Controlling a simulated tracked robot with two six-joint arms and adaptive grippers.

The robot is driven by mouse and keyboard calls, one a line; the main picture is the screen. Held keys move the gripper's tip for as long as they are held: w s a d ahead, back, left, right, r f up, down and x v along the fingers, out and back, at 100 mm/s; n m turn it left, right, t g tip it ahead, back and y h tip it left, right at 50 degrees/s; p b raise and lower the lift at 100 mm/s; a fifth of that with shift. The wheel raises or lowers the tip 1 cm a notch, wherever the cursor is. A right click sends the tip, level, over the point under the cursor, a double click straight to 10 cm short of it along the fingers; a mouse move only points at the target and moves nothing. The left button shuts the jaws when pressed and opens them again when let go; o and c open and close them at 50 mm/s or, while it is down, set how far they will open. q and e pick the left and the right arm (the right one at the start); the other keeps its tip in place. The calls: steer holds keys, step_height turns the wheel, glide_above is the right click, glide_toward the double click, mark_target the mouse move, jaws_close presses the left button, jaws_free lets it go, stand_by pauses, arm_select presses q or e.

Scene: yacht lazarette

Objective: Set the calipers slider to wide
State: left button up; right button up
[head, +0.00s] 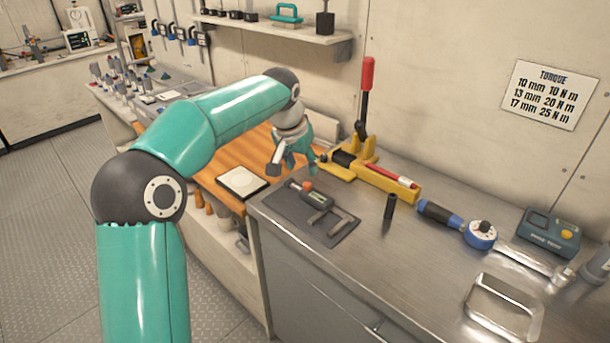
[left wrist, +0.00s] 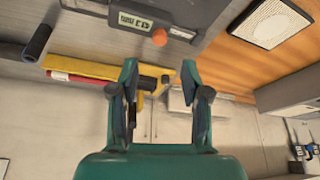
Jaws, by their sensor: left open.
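The calipers (head: 318,198) lie on a dark mat (head: 284,208) at the left end of the steel bench. They have a dark body with a small display and an orange knob (head: 307,186). In the left wrist view, the calipers' display (left wrist: 133,20) and orange knob (left wrist: 160,37) show at the top, beyond my fingertips. My left gripper (head: 290,163) is open and empty, above the bench edge behind the calipers and apart from them. In the left wrist view its two fingers (left wrist: 160,80) stand apart with nothing between them. My right gripper is not in view.
A yellow tool with a red-handled lever (head: 380,176) stands behind the calipers. A dark upright cylinder (head: 390,207), a blue torque wrench (head: 440,214) and a teal meter (head: 548,233) are to the right. A white square plate (head: 242,181) lies on the wooden bench to the left.

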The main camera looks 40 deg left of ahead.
arm_select(q)
steer(key=v, duration=0.4)
steer(key=shift+f, duration=0.1)
stand_by(0.4)
